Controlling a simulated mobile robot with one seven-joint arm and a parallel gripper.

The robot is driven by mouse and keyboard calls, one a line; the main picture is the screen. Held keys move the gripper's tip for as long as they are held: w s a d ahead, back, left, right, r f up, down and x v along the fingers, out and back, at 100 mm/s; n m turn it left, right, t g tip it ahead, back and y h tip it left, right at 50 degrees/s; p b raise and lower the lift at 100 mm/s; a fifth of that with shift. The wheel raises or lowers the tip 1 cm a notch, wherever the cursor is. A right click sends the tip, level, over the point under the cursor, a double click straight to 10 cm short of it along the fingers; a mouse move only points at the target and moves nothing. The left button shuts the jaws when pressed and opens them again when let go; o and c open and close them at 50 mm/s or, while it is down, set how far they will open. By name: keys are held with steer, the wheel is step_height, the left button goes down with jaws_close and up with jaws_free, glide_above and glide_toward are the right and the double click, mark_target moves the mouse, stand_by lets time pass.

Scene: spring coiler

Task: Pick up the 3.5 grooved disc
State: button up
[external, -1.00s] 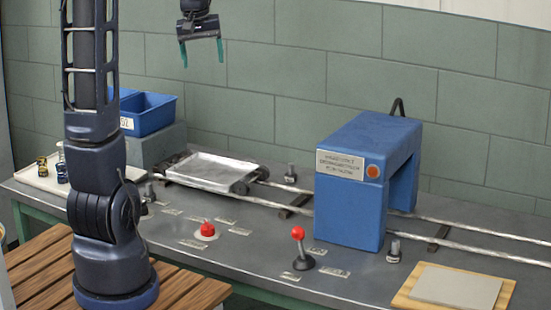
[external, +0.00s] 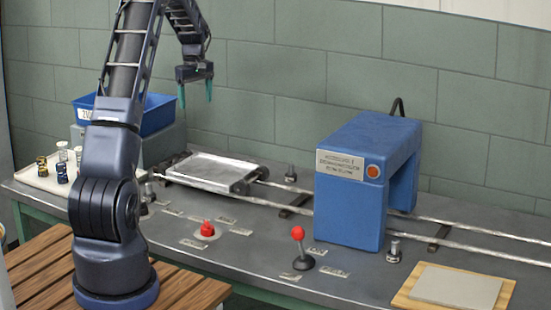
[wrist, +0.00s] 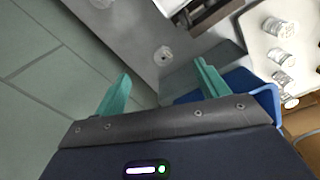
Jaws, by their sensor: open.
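Several small spool-like grooved pieces stand on a pale tray (external: 38,178) at the far left of the bench. One is dark and yellow (external: 42,166), one dark blue (external: 62,173) and one white (external: 63,151). Pale ones also show at the right of the wrist view (wrist: 280,28). I cannot read any size mark, so I cannot tell which is the 3.5 grooved disc. My gripper (external: 196,92) is open and empty, with its green fingers pointing down, high above the bench and right of the tray. Both fingers show in the wrist view (wrist: 163,72).
A blue bin (external: 157,115) stands on a grey block behind the tray. A metal carriage tray (external: 210,170) sits on rails running right under a blue arch machine (external: 345,205). A red button (external: 207,228) and a red-knobbed lever (external: 299,240) are nearer the front.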

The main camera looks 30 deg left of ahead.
steer(key=n, duration=0.2)
glide_above(191, 151)
step_height(191, 151, down, 8)
steer(key=shift+g, duration=0.3)
steer(key=f, duration=0.3)
steer(key=s+f, duration=0.1)
steer(key=f, duration=0.1)
steer(key=shift+d+f, duration=0.2)
steer(key=shift+w+a+f, duration=0.1)
steer(key=shift+w+f, duration=0.15)
steer(key=shift+f, duration=1.1)
steer(key=shift+w+a+f, duration=0.1)
steer(key=shift+w+f, duration=0.1)
steer(key=shift+f, duration=1.15)
steer(key=c, duration=1.2)
